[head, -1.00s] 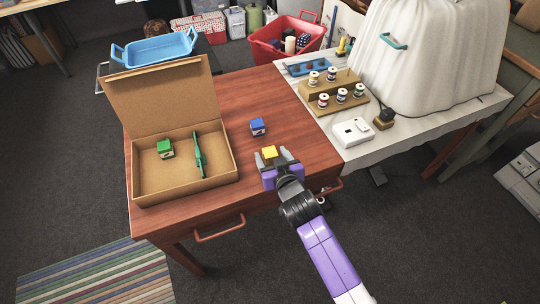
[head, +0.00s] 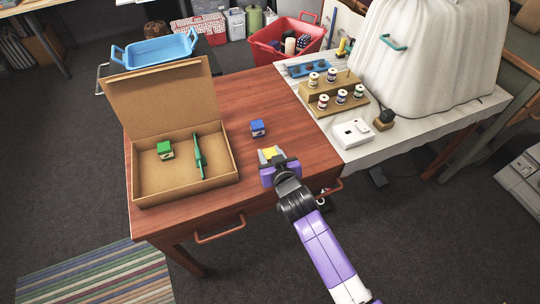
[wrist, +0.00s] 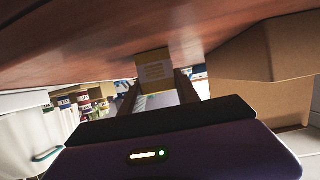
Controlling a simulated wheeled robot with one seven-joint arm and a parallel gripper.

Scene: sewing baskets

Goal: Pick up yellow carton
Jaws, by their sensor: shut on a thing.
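The small yellow carton (head: 269,153) is at the front right part of the wooden table (head: 240,95), between the jaws of my gripper (head: 269,155). In the wrist view the carton (wrist: 154,71) shows a yellowish face with pale label marks between the two fingers (wrist: 157,88). The gripper is shut on it. In the wrist view the carton's edge meets the table surface, and I cannot tell whether it is lifted. The fingers hide part of the carton in the head view.
A blue carton (head: 257,128) stands just behind the gripper. An open cardboard box (head: 215,190) at the left holds a green carton (head: 165,149) and a green tool (head: 199,158). A white-topped table (head: 420,121) with thread spools (head: 323,101) adjoins at the right.

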